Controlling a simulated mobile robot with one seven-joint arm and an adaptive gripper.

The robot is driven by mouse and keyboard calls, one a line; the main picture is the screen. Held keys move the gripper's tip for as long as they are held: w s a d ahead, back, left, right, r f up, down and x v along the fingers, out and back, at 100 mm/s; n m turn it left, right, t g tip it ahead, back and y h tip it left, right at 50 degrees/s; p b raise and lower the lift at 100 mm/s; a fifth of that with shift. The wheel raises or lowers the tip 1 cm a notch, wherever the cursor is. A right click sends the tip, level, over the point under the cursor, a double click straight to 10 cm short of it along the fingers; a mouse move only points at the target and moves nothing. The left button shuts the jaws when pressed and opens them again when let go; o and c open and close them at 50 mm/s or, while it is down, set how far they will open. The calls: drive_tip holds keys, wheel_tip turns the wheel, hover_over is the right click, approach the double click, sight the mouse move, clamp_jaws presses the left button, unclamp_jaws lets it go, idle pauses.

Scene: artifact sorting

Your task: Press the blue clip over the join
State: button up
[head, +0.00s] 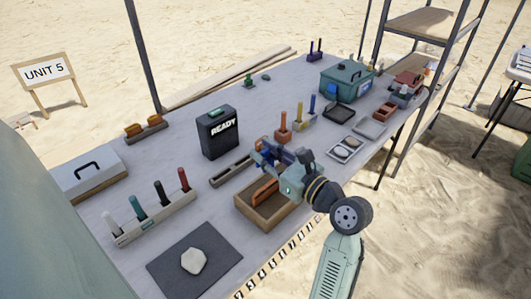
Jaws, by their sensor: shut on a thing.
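My gripper (268,160) is over the back edge of an open wooden box (279,214), near the middle of the table. It is shut on a small blue thing, which looks like the blue clip (264,156); the gripper partly hides it. A curved orange-brown piece (265,191) stands in the box below the gripper. A long grey slotted holder (231,169) lies just left of the gripper. I cannot make out the join, nor whether the clip touches anything.
A black READY box (217,133) stands behind the holder. Colored upright pegs in a rack (153,218) stand at left. A dark mat (218,258) with a pale stone (193,260) lies in front. Posts, small trays (346,150) and a teal case (345,82) stand farther right.

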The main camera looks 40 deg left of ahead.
drive_tip(key=b, duration=0.2)
hover_over(266, 186)
drive_tip(key=shift+f, duration=2.9)
drive_tip(key=shift+s+p, duration=0.1)
drive_tip(key=shift+p, duration=1)
drive_tip(key=shift+f, duration=1.55)
drive_tip(key=o, duration=1)
drive_tip(key=s+d, duration=0.1)
drive_tip(key=d, duration=1.1)
drive_tip(key=shift+s, duration=0.15)
drive_tip(key=shift+a, duration=0.15)
